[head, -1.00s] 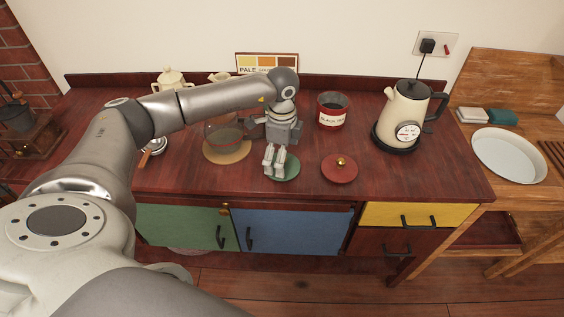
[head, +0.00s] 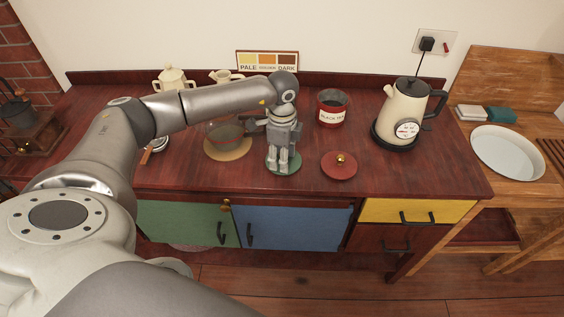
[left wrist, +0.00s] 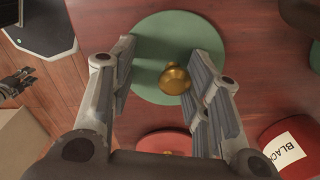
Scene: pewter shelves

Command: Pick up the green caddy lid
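The green caddy lid (left wrist: 180,30) is a flat green disc with a brass knob (left wrist: 174,79), lying on the dark red counter. In the head view the lid (head: 291,168) shows only partly, as my left gripper (head: 283,168) is over it. My right gripper is not in the head view; in the left wrist view a dark gripper-like shape at the left edge is too unclear to name.
A red lid (head: 339,168) with a brass knob lies close to the right. A red black tea caddy (head: 332,112) stands behind it. A glass vessel (head: 222,133) on a round mat is to the left. A cream kettle (head: 402,110) stands at the right.

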